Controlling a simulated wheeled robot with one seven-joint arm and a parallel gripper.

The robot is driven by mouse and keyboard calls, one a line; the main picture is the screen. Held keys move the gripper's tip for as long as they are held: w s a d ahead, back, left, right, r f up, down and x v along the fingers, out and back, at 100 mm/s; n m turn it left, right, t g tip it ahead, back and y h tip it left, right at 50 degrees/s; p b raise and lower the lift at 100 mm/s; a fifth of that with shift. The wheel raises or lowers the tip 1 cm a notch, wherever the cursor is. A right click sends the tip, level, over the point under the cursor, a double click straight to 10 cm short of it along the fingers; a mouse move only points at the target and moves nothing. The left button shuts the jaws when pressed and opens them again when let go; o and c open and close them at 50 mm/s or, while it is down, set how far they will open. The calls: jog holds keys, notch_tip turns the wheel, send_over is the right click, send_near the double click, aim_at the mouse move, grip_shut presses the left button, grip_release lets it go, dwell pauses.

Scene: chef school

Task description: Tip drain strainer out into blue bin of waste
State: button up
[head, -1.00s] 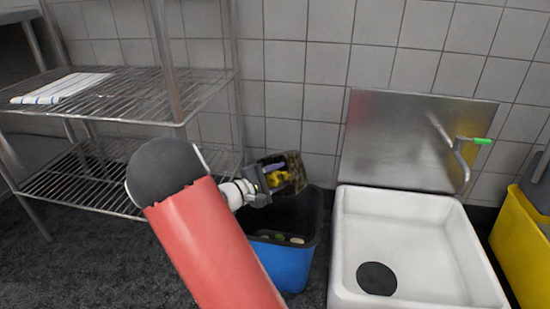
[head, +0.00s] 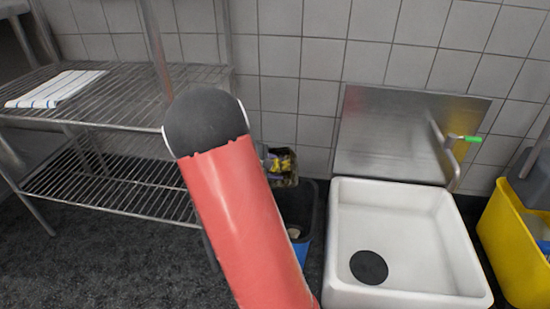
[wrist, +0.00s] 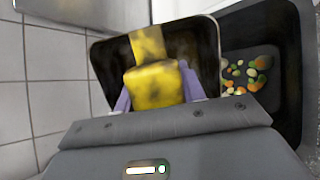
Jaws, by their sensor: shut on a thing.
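The drain strainer (head: 289,179) is a dark, square box with a yellow handle; it shows large in the wrist view (wrist: 205,45). My gripper (wrist: 156,90) is shut on the yellow handle, a purple-grey finger on each side. The strainer is steeply tilted above the back of the blue bin (head: 311,210). In the wrist view the bin's dark inside (wrist: 288,60) lies to the right of the strainer, with orange, green and white scraps (wrist: 247,72) at the bottom. I cannot tell whether the strainer holds anything.
A white sink (head: 340,245) with a steel splashback (head: 385,135) stands right of the bin. A wire shelf (head: 120,110) with a striped cloth (head: 55,88) is at the left. A yellow bin (head: 505,245) is at the far right. Tiled wall (head: 290,60) closes the back.

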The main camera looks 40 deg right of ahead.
jog(key=shift+d+r+y+p, duration=0.15)
jog(key=shift+y+p, duration=0.75)
jog(key=shift+p, duration=1.6)
jog(key=shift+r+y+p, duration=0.25)
jog(key=shift+y+p, duration=0.65)
jog(key=shift+p, duration=1.55)
jog(key=shift+d+g+y+p, duration=0.15)
jog(key=shift+g+y+p, duration=0.2)
jog(key=shift+p, duration=0.2)
jog(key=shift+f+n+y, duration=0.3)
jog(key=shift+f+y, duration=0.05)
jog(key=shift+y, duration=0.5)
jog(key=y, duration=0.2)
jog(key=shift+y, duration=0.3)
jog(key=shift+w, duration=0.1)
